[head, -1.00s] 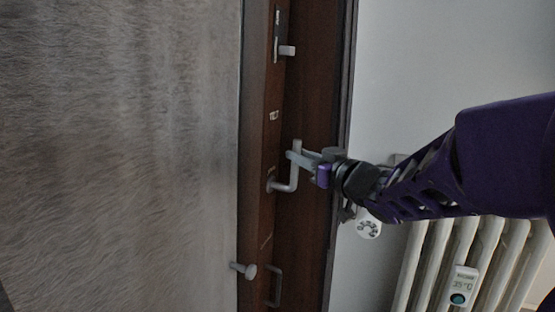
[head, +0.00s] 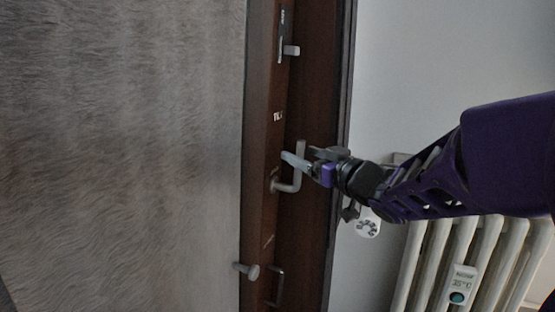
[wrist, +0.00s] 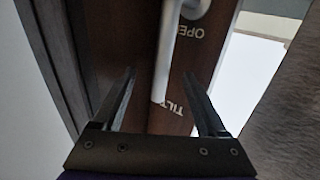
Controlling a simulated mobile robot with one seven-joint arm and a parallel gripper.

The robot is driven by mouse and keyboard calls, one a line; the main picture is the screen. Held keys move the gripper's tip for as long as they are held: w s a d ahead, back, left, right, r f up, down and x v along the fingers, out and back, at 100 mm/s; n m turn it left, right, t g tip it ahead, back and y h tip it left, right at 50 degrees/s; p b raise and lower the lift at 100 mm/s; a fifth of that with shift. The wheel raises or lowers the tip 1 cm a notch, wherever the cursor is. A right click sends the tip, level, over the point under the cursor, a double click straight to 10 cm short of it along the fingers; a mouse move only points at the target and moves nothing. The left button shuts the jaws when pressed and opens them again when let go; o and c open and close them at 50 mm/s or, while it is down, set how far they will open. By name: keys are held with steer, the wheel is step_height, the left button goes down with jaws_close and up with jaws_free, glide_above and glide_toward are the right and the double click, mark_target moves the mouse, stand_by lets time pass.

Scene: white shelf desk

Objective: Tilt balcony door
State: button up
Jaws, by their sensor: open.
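The dark brown balcony door (head: 260,130) fills the middle of the head view, with a large grey textured panel to the left. Its grey L-shaped handle (head: 298,165) is at mid-height, the grip part pointing up in the picture. My gripper (head: 305,158) is open at the handle, partly covering it. In the wrist view the handle (wrist: 169,55) hangs down between the two spread fingers of my gripper (wrist: 160,76). Gaps show on both sides of it, so I see no grip. White words OPEN and TILT (wrist: 189,92) are on the door beside the handle.
A white radiator (head: 430,265) with a valve knob (head: 367,224) and a small 35 °C display (head: 463,284) stands at the lower right, beneath my arm. A grey latch (head: 290,50) sits above the handle, and a round-ended peg (head: 248,270) sticks out below it.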

steer(key=p+v, duration=0.1)
steer(key=v, duration=0.9)
steer(key=shift+p, duration=0.35)
stand_by(0.4)
steer(key=shift+r, duration=0.15)
